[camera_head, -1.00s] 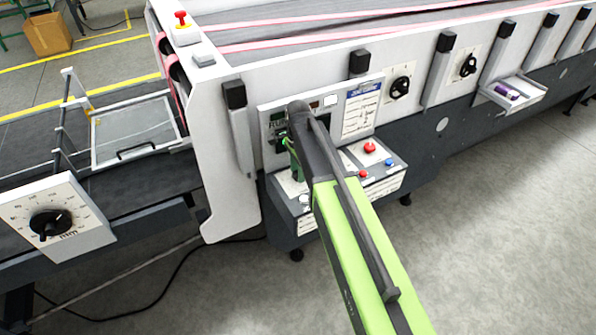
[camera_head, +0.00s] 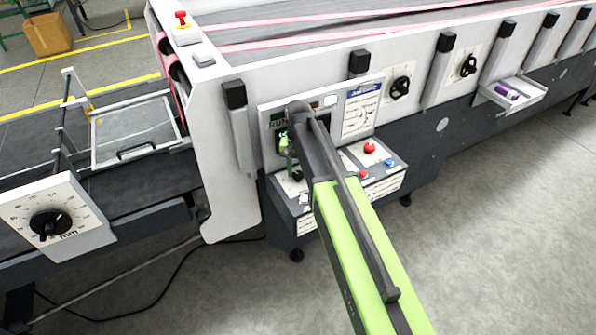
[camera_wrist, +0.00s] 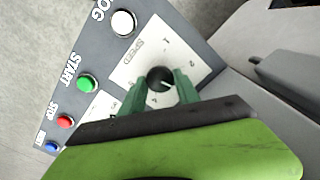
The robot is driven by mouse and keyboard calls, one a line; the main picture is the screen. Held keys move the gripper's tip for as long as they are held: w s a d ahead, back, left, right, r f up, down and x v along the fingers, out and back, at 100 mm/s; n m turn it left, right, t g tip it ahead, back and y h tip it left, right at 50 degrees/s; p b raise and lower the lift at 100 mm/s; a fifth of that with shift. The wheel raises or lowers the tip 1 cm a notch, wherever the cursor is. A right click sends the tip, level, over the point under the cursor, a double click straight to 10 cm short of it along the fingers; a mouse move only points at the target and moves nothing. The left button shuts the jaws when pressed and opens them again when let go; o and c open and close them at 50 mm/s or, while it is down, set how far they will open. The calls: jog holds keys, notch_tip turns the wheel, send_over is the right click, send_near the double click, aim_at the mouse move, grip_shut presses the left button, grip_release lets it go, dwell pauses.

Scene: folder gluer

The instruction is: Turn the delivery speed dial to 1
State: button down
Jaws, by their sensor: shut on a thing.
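The delivery speed dial (camera_wrist: 160,78) is a small black knob with a pale pointer line, on a white plate (camera_wrist: 133,66) marked SPEED. The plate's numbers are turned and small, and I cannot tell surely which one the pointer faces. My gripper (camera_wrist: 163,84) has its two green fingers on either side of the knob and is shut on it.
White, green START (camera_wrist: 88,83), red STOP (camera_wrist: 66,121) and blue buttons sit beside the dial plate. Other black knobs (camera_head: 400,87) are along the machine's side. A separate large dial (camera_head: 50,224) stands at left. The floor at right is clear.

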jog(key=n, duration=1.6)
jog(key=shift+n, duration=2.3)
jog(key=c, duration=0.9)
grip_release()
